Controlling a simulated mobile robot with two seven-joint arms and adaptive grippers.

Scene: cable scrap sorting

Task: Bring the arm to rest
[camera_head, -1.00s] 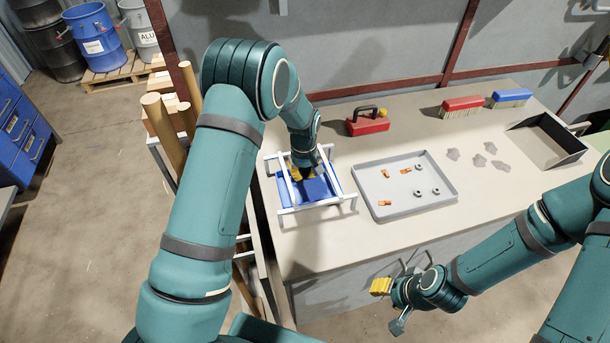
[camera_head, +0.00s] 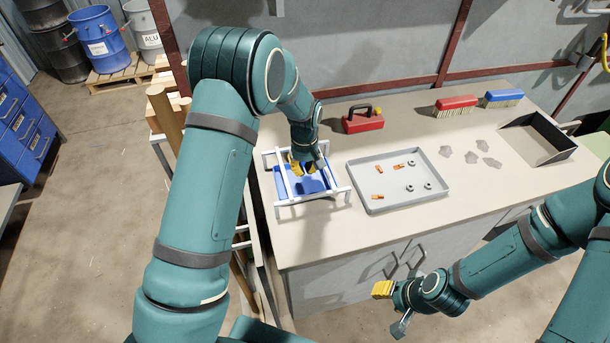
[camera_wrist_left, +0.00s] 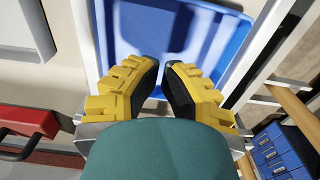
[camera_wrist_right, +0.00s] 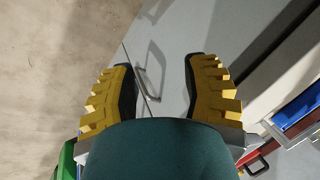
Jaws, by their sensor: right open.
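My left gripper (camera_head: 303,170) hangs over the blue bin (camera_head: 311,186), which sits inside a white frame (camera_head: 318,205) at the left end of the bench. In the left wrist view my left gripper (camera_wrist_left: 161,68) has a narrow gap between its fingertips. Bare blue bin floor (camera_wrist_left: 165,25) shows through it, and nothing is held. My right gripper (camera_wrist_right: 162,68) is wide open and empty. It is off the bench's front side, with the grey cabinet front and a door handle (camera_wrist_right: 151,68) behind it.
On the bench (camera_head: 330,240) stand a grey tray (camera_head: 395,203) with orange bits and nuts, a red box with a handle (camera_head: 362,123), two brushes (camera_head: 455,105) and a dark open tray (camera_head: 540,137). Grey scraps (camera_head: 472,156) lie between. Wooden posts (camera_head: 165,117) stand left of the bench.

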